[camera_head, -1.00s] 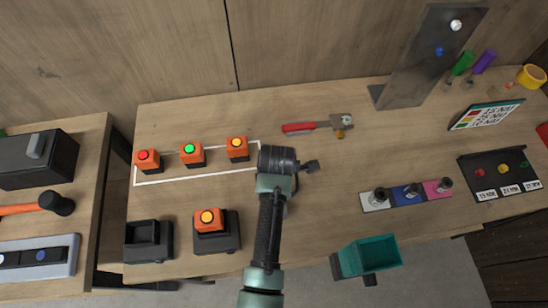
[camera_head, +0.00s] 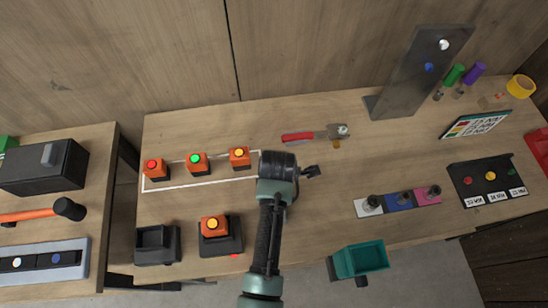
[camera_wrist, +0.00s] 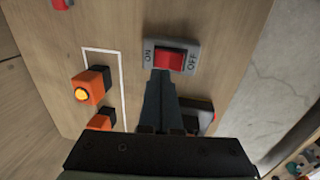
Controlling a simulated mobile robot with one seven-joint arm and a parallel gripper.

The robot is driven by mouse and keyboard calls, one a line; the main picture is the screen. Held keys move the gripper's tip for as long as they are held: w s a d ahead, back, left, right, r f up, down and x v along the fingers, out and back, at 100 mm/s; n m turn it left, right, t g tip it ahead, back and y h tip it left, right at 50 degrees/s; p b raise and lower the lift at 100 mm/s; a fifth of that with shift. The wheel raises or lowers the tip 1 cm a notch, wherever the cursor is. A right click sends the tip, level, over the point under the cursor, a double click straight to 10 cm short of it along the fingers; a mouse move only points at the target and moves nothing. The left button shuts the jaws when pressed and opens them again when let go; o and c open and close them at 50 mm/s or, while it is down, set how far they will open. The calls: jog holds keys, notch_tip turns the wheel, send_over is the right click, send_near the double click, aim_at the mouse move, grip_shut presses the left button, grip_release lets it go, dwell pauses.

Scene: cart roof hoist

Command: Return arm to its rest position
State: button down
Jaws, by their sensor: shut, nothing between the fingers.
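My gripper (camera_wrist: 160,105) is shut and empty in the wrist view. Its dark fingers point at a grey switch plate marked ON and OFF with a red rocker (camera_wrist: 170,58). The fingertips overlap the plate's lower edge in the picture; I cannot tell whether they touch it. In the head view my arm (camera_head: 268,235) reaches up from the bottom middle over the wooden workbench (camera_head: 320,230). My fingers and the switch are hidden there behind the arm.
Several orange button blocks stand on the bench; one (camera_head: 214,226) sits in a black dock, others in a white outline (camera_head: 200,182). A red-handled tool (camera_head: 299,137), a grey upright plate (camera_head: 408,80) and a teal bin (camera_head: 360,259) are right. Bare wood lies right of my arm.

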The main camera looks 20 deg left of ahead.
jog(key=shift+s+d+r+p, duration=0.1)
jog(key=shift+r+p, duration=0.55)
jog(key=shift+r, duration=0.2)
jog(key=w+d+r+m+t+y+b, duration=0.1)
jog(key=w+r+m+t+b, duration=0.6)
jog(key=w+r, duration=1.05)
notch_tip(320, 180, up, 13)
jog(key=w+d+m+t, duration=0.1)
jog(key=d+m+t, duration=0.2)
jog(key=m+t, duration=0.25)
jog(key=s+d+r+m+t+b, duration=0.2)
jog(key=s+r+m+t, duration=0.15)
jog(key=r, duration=0.55)
jog(key=s+d+r+m+t+b, duration=0.15)
jog(key=r+t, duration=0.25)
jog(key=r, duration=0.5)
jog(key=s+d+r+m+t+h+b, duration=0.1)
jog(key=s+d+r+m+t, duration=0.1)
jog(key=s+r, duration=0.4)
jog(key=s+d+r+m+t+h+b, duration=0.1)
jog(key=s+d+r+m+t, duration=0.2)
jog(key=s+r+m+t, duration=0.1)
jog(key=s+r+m, duration=0.1)
jog(key=s+r, duration=0.1)
jog(key=s, duration=0.1)
jog(key=shift+r, duration=0.3)
